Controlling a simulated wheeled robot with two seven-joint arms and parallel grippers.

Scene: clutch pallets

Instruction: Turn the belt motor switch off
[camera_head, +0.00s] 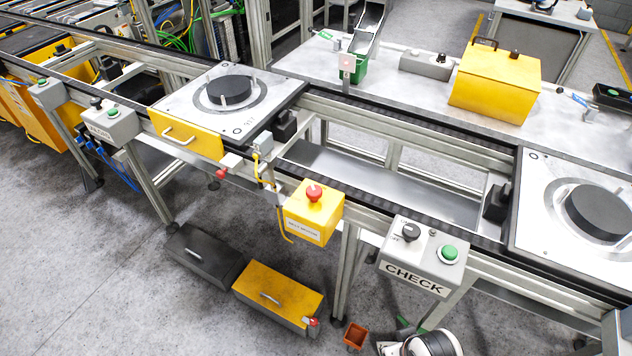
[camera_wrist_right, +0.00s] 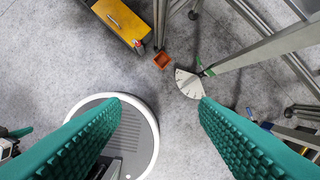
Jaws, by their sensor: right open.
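A yellow box with a red mushroom button (camera_head: 314,192) hangs on the front rail of the conveyor, at the middle of the head view; its front label is too small to read surely. To its right, a grey box labelled CHECK (camera_head: 415,258) carries a black rotary switch (camera_head: 410,232) and a green button (camera_head: 449,252). I cannot tell from the labels which is the belt motor switch. My right gripper (camera_wrist_right: 162,100) is open and empty, its green ribbed fingers apart above the floor in the right wrist view. No switch lies between them. My left gripper is out of view.
Pallets with black discs sit on the conveyor at left (camera_head: 228,90) and right (camera_head: 598,212). A yellow case (camera_head: 278,290), a dark case (camera_head: 203,254) and a small orange bin (camera_head: 355,335) stand on the floor below. The floor at front left is clear.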

